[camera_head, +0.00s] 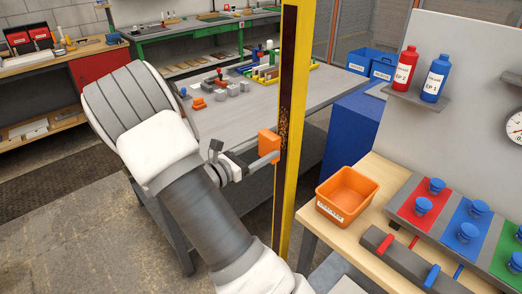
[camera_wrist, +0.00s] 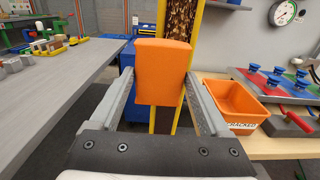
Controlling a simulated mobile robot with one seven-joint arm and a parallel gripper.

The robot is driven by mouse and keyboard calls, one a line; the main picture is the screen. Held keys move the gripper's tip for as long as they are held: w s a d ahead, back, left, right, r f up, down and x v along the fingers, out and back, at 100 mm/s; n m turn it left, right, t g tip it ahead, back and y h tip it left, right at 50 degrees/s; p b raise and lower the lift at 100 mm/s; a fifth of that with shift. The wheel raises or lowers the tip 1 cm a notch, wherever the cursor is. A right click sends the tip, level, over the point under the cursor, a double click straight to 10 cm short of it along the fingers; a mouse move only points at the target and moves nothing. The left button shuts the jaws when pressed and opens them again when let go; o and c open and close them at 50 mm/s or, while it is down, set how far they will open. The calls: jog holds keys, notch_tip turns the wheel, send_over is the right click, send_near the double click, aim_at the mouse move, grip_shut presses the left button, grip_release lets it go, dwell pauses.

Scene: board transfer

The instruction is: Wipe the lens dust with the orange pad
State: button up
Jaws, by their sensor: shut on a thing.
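The orange pad (camera_head: 267,143) is held upright in my gripper (camera_head: 258,160). In the wrist view the pad (camera_wrist: 162,70) sits between both fingers (camera_wrist: 163,92), which are shut on it. A yellow post (camera_head: 308,75) stands just beyond, with a long dark lens strip (camera_head: 289,50) set in its face. Brown speckled dust (camera_head: 284,128) shows on the strip beside the pad. In the wrist view thick brown dust (camera_wrist: 181,18) shows above the pad, and the pad hides the part behind it. I cannot tell if pad and lens touch.
A grey table (camera_head: 225,125) with small blocks lies left of the post. A blue cabinet (camera_head: 350,130) stands behind the post.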

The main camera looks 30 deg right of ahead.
jog(key=shift+w+d, duration=0.15)
jog(key=shift+d, duration=0.8)
